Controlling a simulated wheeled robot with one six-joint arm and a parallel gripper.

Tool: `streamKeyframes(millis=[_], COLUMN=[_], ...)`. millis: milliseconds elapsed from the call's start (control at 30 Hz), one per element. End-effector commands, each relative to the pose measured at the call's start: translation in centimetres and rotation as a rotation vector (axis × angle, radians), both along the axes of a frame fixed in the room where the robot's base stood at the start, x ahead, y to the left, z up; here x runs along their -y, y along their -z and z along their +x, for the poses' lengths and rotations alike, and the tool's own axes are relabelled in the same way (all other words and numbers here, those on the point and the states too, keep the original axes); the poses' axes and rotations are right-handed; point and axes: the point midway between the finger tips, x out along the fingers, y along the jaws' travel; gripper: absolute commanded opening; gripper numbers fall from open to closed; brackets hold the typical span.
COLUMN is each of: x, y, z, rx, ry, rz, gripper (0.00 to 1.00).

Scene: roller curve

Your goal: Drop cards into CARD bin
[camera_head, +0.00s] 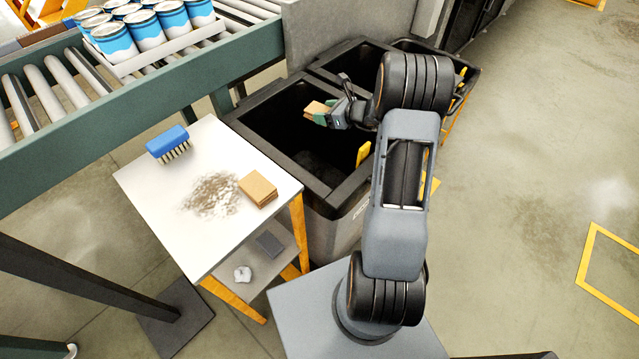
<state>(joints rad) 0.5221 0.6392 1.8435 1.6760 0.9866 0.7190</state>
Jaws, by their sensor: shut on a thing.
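My gripper (330,116) is shut on tan cards (316,108) and holds them over a black bin (272,112) in the head view. The cards are above the bin's opening, apart from its walls. A second stack of tan cards (258,190) lies on the white table (150,201) at its right side. Another dark bin (432,50) stands behind, partly hidden by my arm. The bin labels are too small or too hidden to read.
A blue brush (168,142) and a patch of grey-brown debris (212,194) are on the white table. A lower shelf (262,262) holds a crumpled white item (243,273) and a dark flat piece (270,244). A roller conveyor (130,95) carries a tray of cans (147,30). Open floor lies at right.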

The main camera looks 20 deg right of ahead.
Motion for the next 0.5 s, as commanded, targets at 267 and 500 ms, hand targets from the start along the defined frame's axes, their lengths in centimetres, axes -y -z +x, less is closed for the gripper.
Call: streamKeyframes(millis=[267, 500], x=[0.00, -0.01], y=[-0.04, -0.04], z=[0.01, 0.00], rx=[0.000, 0.000], ry=[0.000, 0.000], rz=[0.000, 0.000], gripper=[0.77, 0.91])
